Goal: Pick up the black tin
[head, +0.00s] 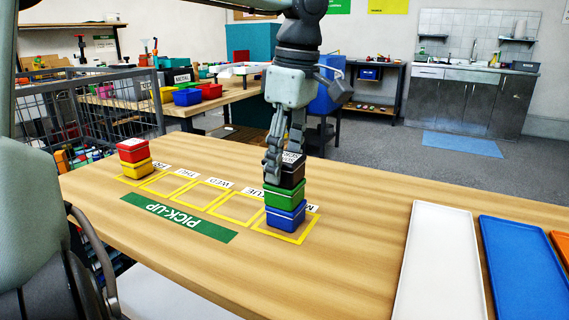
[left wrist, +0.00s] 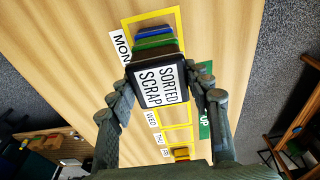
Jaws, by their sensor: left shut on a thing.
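The black tin (head: 291,173) is at the top of a stack in the head view, above a green tin (head: 284,194) and a blue tin (head: 286,215). Its white label reads "SORTED SCRAP" in the left wrist view, where the black tin (left wrist: 160,84) fills the space between the fingers. My left gripper (head: 284,158) comes down from above and is shut on the black tin, with a finger on each side. No gap shows between the black and green tins, so I cannot tell whether it is lifted. My right gripper is not in view.
The stack stands in the yellow MON square on the wooden table (head: 340,195). A red tin (head: 132,150) sits on a yellow tin (head: 137,168) at the far left. A white tray (head: 436,265) and a blue tray (head: 525,265) lie on the right. The squares between are empty.

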